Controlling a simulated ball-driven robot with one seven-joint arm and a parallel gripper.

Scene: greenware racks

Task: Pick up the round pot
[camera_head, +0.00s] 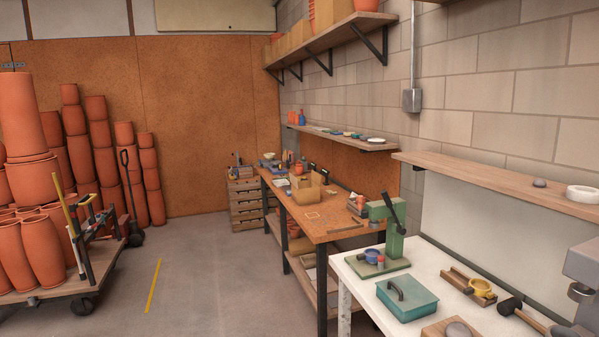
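I cannot single out one round pot. Many tall terracotta pots stand at the left: several rounded ones on a low cart (60,285), including a bulging pot (45,248) at its front. Taller stacks of terracotta pots (103,150) stand behind the cart against the brown wall. Part of a terracotta pot (366,5) shows on the high shelf at the top.
A white table (350,290) at the right front holds a green press (385,235), a teal box (407,298) and a mallet (508,306). A wooden workbench (310,228) stands beyond it along the block wall. The grey floor (200,270) between cart and benches is clear.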

